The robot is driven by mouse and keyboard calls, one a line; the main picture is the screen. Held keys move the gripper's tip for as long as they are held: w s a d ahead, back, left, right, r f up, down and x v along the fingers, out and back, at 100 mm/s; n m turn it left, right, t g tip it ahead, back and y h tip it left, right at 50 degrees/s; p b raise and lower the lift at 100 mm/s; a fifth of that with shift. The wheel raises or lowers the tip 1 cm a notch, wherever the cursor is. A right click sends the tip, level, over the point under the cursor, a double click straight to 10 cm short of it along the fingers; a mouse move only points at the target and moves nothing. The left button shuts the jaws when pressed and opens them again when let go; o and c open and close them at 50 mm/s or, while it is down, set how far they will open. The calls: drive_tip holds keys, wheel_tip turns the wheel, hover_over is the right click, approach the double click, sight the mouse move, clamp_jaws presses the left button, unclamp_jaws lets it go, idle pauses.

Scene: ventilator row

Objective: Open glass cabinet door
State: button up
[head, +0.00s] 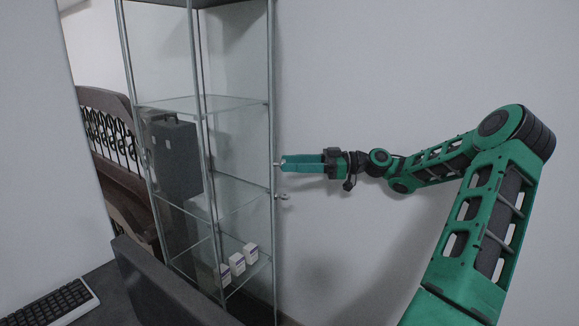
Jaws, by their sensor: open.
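The glass cabinet (272,95) stands left of centre in the head view, a tall metal frame with clear panes and glass shelves. Small metal fittings show on its right front post, one at my fingertips and one (284,196) just below. I cannot tell if either is the door's handle, or whether the door stands ajar. My gripper (283,163) is teal and reaches in from the right, level with the upper fitting. Its jaws are open, and its tips appear at or very near the post. Contact cannot be made out.
A dark grey box (175,158) and several small white boxes (237,264) are inside the cabinet. A dark chair back (165,285) and a desk with a keyboard (62,304) are at the lower left. A wooden bench (112,125) shows behind. Bare wall lies right.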

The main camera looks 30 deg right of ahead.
drive_tip(key=s+a+r, duration=0.3)
drive_tip(key=a+r, duration=0.7)
drive_tip(key=a, duration=0.1)
drive_tip(key=shift+a+r, duration=0.15)
drive_tip(key=shift+r, duration=0.25)
